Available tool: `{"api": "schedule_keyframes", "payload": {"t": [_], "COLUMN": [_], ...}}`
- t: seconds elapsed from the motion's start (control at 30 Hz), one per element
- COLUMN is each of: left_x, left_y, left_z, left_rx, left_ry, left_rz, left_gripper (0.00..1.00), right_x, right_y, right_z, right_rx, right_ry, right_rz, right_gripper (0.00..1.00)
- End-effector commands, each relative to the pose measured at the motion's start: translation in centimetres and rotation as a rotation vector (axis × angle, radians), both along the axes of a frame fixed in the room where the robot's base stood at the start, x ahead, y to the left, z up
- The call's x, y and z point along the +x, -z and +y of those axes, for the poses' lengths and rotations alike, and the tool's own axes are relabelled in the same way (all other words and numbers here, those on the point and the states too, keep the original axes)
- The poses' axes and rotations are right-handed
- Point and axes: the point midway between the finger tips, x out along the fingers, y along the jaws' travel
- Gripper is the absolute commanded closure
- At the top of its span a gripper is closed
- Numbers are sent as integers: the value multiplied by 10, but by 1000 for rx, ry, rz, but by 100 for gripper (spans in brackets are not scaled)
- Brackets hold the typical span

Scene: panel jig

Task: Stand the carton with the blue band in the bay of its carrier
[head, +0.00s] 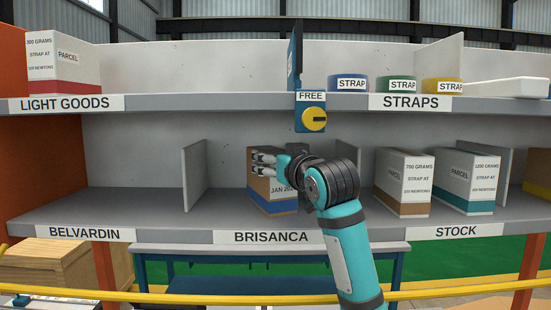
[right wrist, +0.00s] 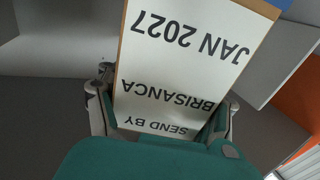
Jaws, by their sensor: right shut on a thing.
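The carton with the blue band (head: 284,207) is upright in the bay over the BRISANCA label (head: 271,237), between two grey dividers. Its blue band is low, near the shelf; I cannot tell whether its base touches. My right gripper (head: 262,167) is shut on the carton's upper part, hiding some of its front. In the right wrist view the carton (right wrist: 185,65) sits between the fingers, its white label reading SEND BY BRISANCA JAN 2027 upside down. My left gripper is not in view.
The BELVARDIN bay (head: 135,203) is empty. A divider (head: 195,176) stands left of the carton. STOCK holds a brown-banded parcel (head: 404,182) and a teal-banded parcel (head: 467,180). A blue FREE sign (head: 310,112) with a yellow knob hangs above. A yellow rail (head: 200,296) crosses in front.

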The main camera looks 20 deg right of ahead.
Motion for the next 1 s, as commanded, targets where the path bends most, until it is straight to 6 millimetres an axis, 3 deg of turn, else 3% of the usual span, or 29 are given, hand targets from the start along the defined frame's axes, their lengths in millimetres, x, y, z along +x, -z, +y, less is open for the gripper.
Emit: {"api": "schedule_keyframes", "payload": {"t": [0.33,0.37,0.53,0.9,1.0], "left_x": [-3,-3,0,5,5], "left_y": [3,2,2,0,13], "left_z": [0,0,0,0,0], "left_rx": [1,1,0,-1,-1], "left_ry": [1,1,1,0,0], "left_rz": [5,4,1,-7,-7], "left_gripper": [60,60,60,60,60], "right_x": [-1,-1,-1,-2,-14], "right_y": [2,3,2,-2,3], "right_z": [-1,-1,-1,-1,-2], "right_rx": [1,1,1,1,0], "right_ry": [1,1,1,1,1], "right_rz": [-5,-1,-1,-1,-4], "right_gripper": [85,32,10,7,7]}}
